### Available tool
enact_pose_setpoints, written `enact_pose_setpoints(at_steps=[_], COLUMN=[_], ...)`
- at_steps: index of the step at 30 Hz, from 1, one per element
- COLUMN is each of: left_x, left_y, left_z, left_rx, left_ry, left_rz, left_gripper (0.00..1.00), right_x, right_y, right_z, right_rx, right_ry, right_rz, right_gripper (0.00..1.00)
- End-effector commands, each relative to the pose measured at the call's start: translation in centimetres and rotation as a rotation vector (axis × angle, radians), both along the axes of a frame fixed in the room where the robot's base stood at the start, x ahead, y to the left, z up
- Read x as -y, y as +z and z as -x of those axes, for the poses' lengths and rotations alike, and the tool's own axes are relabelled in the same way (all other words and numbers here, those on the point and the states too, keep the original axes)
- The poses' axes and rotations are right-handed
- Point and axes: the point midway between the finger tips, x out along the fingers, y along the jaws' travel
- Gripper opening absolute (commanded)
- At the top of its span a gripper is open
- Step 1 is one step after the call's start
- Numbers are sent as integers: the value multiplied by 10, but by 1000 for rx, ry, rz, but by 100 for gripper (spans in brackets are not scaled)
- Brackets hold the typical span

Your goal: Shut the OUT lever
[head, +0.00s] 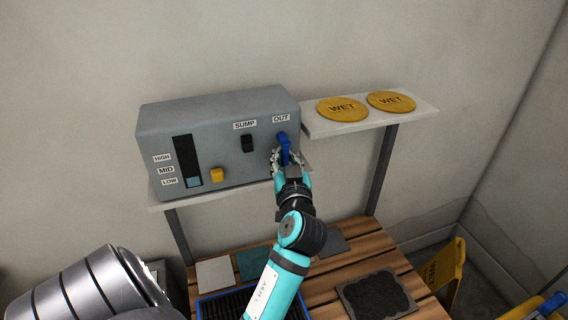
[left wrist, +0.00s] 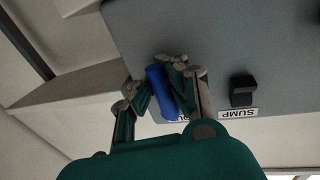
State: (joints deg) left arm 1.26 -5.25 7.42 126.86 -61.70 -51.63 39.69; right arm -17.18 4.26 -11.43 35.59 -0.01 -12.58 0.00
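The OUT lever (head: 284,149) is a blue handle at the right end of the grey control box (head: 225,118), under the OUT label. My left gripper (head: 287,160) is at this lever, with a finger on each side of it. In the left wrist view the blue lever (left wrist: 162,90) lies between the finger pads (left wrist: 168,88), with no clear gap beside it. The fingers look closed on it and hide part of it, and the OUT label is mostly covered there. My right gripper is not in view.
The box also has a black SUMP switch (head: 247,143), a yellow button (head: 217,175) and a level gauge (head: 187,160). A shelf (head: 345,128) with two yellow WET discs (head: 342,108) adjoins its right side. A slatted wooden table (head: 345,265) with mats stands below.

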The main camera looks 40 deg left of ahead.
Motion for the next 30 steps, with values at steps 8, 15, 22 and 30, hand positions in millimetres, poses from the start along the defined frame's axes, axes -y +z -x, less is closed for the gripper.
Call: enact_pose_setpoints(at_steps=[8, 15, 22, 30], left_x=[2, 2, 1, 1], left_y=[-3, -3, -2, 9], left_z=[-1, -1, -1, -1], left_rx=[25, 26, 27, 32], left_ry=[-2, -3, -1, 0], left_rz=[21, 20, 18, 18], left_gripper=[0, 24, 38, 38], right_x=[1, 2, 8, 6], right_y=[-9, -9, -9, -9], right_z=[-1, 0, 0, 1], right_rx=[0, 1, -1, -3], right_ry=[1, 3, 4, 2], right_rz=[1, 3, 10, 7], right_gripper=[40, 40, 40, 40])
